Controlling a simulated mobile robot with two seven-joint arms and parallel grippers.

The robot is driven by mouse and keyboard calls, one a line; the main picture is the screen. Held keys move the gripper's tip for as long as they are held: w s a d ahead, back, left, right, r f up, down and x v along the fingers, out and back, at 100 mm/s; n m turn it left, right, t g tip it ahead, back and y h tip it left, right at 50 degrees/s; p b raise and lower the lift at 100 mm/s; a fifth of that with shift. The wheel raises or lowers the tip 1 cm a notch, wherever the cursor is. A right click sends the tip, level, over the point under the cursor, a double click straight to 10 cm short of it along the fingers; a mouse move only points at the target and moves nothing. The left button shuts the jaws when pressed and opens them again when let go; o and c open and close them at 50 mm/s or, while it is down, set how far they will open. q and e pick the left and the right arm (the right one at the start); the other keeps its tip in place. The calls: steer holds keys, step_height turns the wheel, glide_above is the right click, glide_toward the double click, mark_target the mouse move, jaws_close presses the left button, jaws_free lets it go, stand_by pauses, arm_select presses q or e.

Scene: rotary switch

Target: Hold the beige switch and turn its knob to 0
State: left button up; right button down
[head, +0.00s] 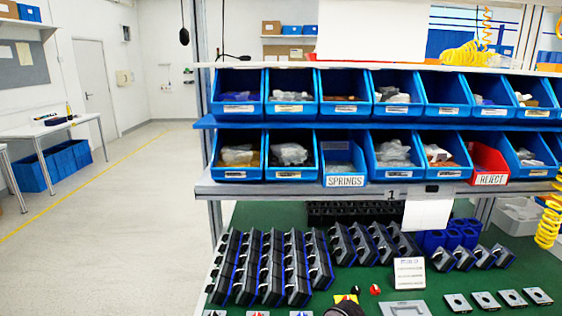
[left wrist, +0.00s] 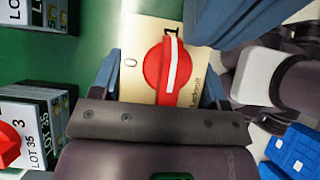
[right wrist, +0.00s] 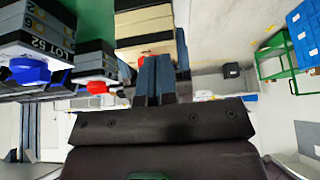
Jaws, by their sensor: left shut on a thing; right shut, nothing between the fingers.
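In the left wrist view, the beige switch (left wrist: 138,55) has a round red knob (left wrist: 158,78) with a white bar across it. The bar's upper end lies by the 1 mark, and the 0 mark is to the left. My left gripper (left wrist: 152,88) is shut on the switch, one finger on each side. In the right wrist view, the beige switch (right wrist: 144,22) is just beyond my right gripper (right wrist: 157,75), which is shut and empty. Part of the red knob (right wrist: 130,57) shows left of these fingers; I cannot tell whether they touch it.
In the right wrist view, grey switches with a blue knob (right wrist: 28,70) and a red knob (right wrist: 97,87) are close on the left. In the head view, rows of dark switches (head: 270,265) cover the green bench under blue bins (head: 290,155). Open floor (head: 110,240) is at left.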

steer(key=shift+w+d, duration=0.15)
steer(key=shift+w, duration=0.35)
stand_by(0.4)
steer(key=shift+w+d, duration=0.1)
steer(key=shift+w, duration=0.95)
steer(key=shift+d, duration=0.2)
step_height(320, 180, up, 6)
steer(key=shift+s, duration=0.2)
stand_by(0.5)
steer(key=shift+a, duration=0.1)
